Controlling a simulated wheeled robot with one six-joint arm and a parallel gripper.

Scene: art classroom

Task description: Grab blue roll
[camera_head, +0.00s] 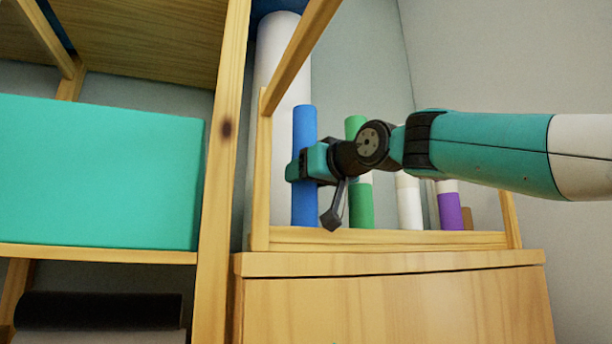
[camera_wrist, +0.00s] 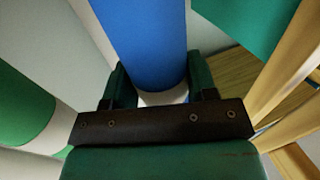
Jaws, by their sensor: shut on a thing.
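The blue roll (camera_head: 305,126) stands upright in a wooden rack on top of a cabinet. In the wrist view the blue roll (camera_wrist: 143,40) runs between the two fingers, with a white band at its near end. My gripper (camera_head: 300,166) reaches in from the right and is shut on the roll around its middle. In the wrist view my gripper (camera_wrist: 161,88) has one finger on each side of the roll. The gripper hides part of the roll's middle in the head view.
A green roll (camera_head: 360,207) stands just right of the blue one, with white and purple (camera_head: 455,212) rolls further right. A tall white roll (camera_head: 270,75) stands behind. The rack's front rail (camera_head: 380,238) and a wooden post (camera_head: 222,130) are close. A teal box (camera_head: 100,175) sits on the left shelf.

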